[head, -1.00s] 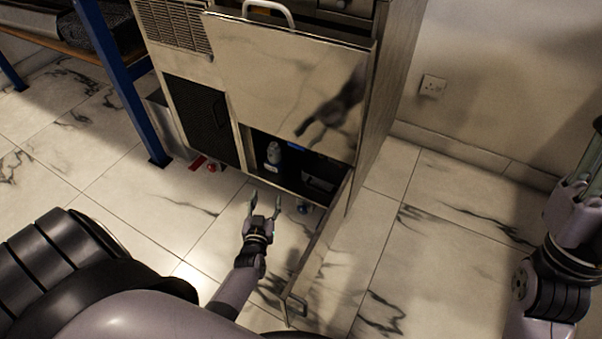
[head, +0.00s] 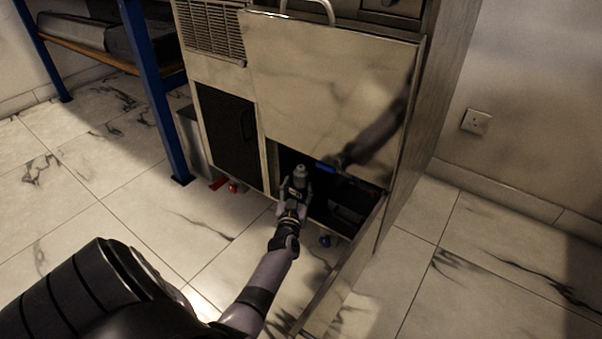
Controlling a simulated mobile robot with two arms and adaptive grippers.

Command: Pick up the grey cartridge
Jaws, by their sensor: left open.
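The grey cartridge (head: 300,172) stands upright in the dark lower compartment of the cabinet, near its left side. My left gripper (head: 296,190) is at the compartment's opening, in front of the cartridge, with its fingers open on either side of the cartridge's lower part. The gripper hides the cartridge's base. I cannot tell whether the fingers touch it. My right gripper is out of view.
The compartment's door (head: 345,265) stands open to the right of my left arm. A blue item (head: 325,167) is inside, right of the cartridge.

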